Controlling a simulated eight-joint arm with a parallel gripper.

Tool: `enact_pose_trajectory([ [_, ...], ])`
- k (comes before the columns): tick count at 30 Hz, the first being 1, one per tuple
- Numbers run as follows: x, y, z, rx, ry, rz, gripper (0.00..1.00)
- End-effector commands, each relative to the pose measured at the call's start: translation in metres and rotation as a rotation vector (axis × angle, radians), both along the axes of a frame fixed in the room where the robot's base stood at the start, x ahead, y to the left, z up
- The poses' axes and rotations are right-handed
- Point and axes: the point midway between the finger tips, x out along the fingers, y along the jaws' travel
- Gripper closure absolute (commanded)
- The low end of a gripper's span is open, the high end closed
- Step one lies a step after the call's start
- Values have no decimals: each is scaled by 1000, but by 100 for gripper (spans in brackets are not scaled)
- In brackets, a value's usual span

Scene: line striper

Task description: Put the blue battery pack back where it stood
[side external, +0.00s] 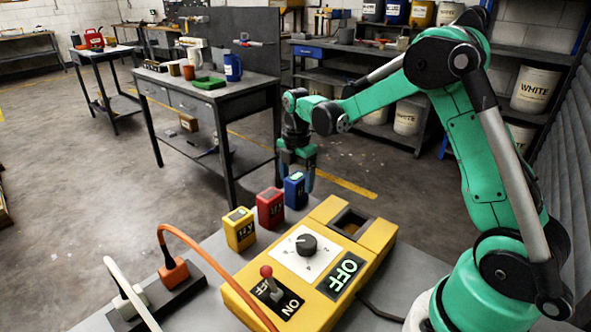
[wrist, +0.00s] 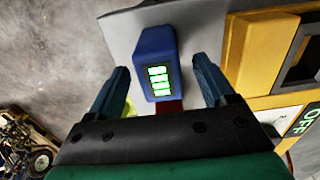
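The blue battery pack (side external: 295,191) stands upright on the grey bench, at the far end of a row beside the red pack (side external: 270,208) and the yellow pack (side external: 240,229). In the wrist view the blue pack (wrist: 152,45) shows a lit green display on top and lies between my fingers. My gripper (wrist: 161,68) is open, with a visible gap on each side of the pack. In the side view my gripper (side external: 298,168) hangs pointing down just over the blue pack and partly covers it.
The yellow striper console (side external: 318,262) has an empty-looking dark bay (side external: 353,221), a dial, a lever and an OFF sign. An orange cable (side external: 205,262) arches from a power strip (side external: 155,300) at front left. A side table (side external: 240,88) stands behind.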

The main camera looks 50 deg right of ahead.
Motion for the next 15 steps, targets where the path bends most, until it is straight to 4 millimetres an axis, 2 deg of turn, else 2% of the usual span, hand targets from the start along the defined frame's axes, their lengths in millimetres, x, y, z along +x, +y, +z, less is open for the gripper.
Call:
enact_pose_trajectory([
  [5,0,0,2,0,0,0,24],
  [8,0,0,12,0,0,0,24],
  [15,0,0,59,0,0,0,24],
])
